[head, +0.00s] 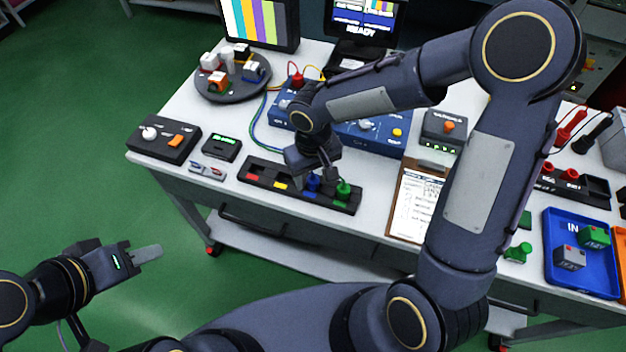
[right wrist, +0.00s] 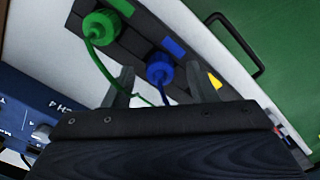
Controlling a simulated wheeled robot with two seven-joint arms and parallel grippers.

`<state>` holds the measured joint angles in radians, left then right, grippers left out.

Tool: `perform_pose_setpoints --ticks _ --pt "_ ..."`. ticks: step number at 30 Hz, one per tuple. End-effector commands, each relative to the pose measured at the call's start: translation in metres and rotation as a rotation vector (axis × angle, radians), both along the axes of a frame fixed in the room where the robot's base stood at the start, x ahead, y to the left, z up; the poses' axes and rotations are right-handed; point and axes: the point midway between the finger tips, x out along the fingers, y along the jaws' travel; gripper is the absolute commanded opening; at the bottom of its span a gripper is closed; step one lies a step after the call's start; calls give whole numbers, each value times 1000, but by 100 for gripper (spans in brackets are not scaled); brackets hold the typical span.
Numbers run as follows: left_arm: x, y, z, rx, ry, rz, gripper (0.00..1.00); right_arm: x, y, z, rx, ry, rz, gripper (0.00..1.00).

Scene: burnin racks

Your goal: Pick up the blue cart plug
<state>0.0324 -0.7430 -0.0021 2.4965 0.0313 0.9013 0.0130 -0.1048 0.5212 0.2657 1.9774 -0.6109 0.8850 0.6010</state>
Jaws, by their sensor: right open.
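The blue cart plug (head: 313,184) stands in a black slotted holder (head: 262,170) near the front of the table. A green plug (head: 343,190) stands in the slot to its right. My right gripper (head: 318,172) is just above the holder at the blue plug, partly hiding it. In the right wrist view the open fingers (right wrist: 163,86) lie on either side of the blue plug (right wrist: 159,69), with no clear contact visible. The green plug (right wrist: 100,32) is outside them, up and left. My left gripper (head: 145,254) is over the floor, away from the table; its opening is unclear.
A blue panel box (head: 365,130) with knobs stands behind the holder. A clipboard (head: 412,205) lies to its right and a small grey tray (head: 207,171) to its left. A blue IN tray (head: 570,262) is at far right. Thin cables run near the plugs.

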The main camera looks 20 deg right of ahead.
Motion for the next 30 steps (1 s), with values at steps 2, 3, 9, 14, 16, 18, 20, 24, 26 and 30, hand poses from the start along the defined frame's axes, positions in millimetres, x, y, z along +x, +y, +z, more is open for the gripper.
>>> perform_pose_setpoints --ticks 2,3,9,14,16,18,20,24,26,30 --pt "0 0 0 0 0 0 36 0 0 -2 1 0 0 52" --pt "0 0 0 0 0 0 36 0 0 -2 1 -1 0 52" --pt "0 0 0 0 0 0 36 0 0 -2 0 -1 0 43" --pt "0 0 0 0 0 0 36 0 0 -2 0 -1 0 22" --pt "0 0 0 0 0 0 36 0 0 -2 0 -1 0 13" --pt "0 0 0 0 0 0 36 0 0 -2 0 -1 0 4" --pt "0 0 0 0 0 0 36 0 0 -1 0 -1 0 4" --pt "0 0 0 0 0 0 36 0 0 -1 0 -1 0 4" --pt "0 0 0 0 0 0 36 0 0 0 0 -2 0 4" --pt "0 0 1 0 0 0 36 1 0 8 0 -4 1 4"
